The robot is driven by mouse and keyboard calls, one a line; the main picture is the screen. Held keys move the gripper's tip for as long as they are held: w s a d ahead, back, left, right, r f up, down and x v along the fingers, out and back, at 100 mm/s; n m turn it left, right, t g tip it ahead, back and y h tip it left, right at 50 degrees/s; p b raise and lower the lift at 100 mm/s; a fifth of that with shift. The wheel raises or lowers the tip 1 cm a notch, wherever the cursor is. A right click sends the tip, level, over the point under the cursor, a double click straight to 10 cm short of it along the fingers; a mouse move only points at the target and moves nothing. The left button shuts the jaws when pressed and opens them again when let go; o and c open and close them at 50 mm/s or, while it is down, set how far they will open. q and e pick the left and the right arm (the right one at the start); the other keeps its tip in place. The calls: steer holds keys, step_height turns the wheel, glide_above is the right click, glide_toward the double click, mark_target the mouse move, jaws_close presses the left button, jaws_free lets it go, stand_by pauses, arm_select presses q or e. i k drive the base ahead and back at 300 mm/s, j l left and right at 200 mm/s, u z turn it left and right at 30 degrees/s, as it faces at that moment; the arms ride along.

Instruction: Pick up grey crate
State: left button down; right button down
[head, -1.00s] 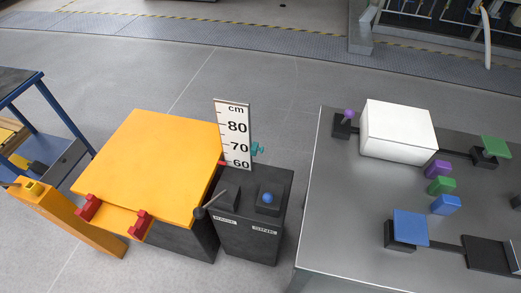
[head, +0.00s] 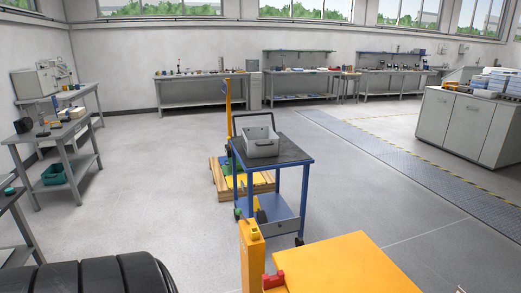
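A grey crate (head: 260,148) stands upright on the dark top of a blue trolley (head: 294,160) in the middle of the head view. It is open at the top and looks empty from here. Neither of my grippers shows in the head view.
A yellow platform (head: 345,268) with red blocks and a yellow post (head: 252,255) stand in front of the trolley. A wooden pallet (head: 226,190) lies behind it. Tyres (head: 90,277) are at bottom left. Floor is free right of the trolley.

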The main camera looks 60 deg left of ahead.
mark_target(262, 141)
steer(key=u, duration=1.85)
steer(key=i+j+u, duration=0.25)
steer(key=i+j, duration=0.2)
steer(key=i+j+u, duration=0.25)
steer(key=i+j, duration=0.4)
steer(key=i, duration=0.55)
steer(key=i+j+u, duration=0.1)
steer(key=i, duration=0.6)
steer(key=i+z, duration=0.2)
steer(key=i, duration=0.3)
steer(key=i+j+z, duration=0.2)
steer(key=i, duration=0.25)
steer(key=i+j+z, duration=0.1)
steer(key=i+z, duration=0.15)
steer(key=i, duration=0.25)
